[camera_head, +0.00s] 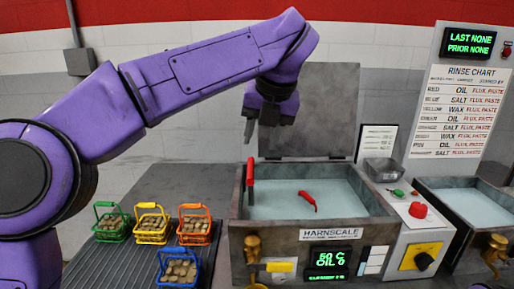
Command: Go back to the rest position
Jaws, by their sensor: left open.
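My left arm comes in from the left in the head view and bends down at the upper middle. My left gripper (262,128) is open and points down, above the back left part of the Harnscale tank (312,236). It appears empty and apart from the tank. The tank's lid (315,110) stands open behind it. A red-handled item (250,172) stands at the tank's left rim. Another red item (308,200) shows in the tank's pale liquid (340,196). My right gripper is not in view.
Green (111,222), yellow (151,223), orange (194,225) and blue (179,268) baskets of brownish pieces stand on the ribbed dark surface at left. A control panel (415,225) and second tank (470,205) are at right. The rinse chart (460,110) hangs behind them.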

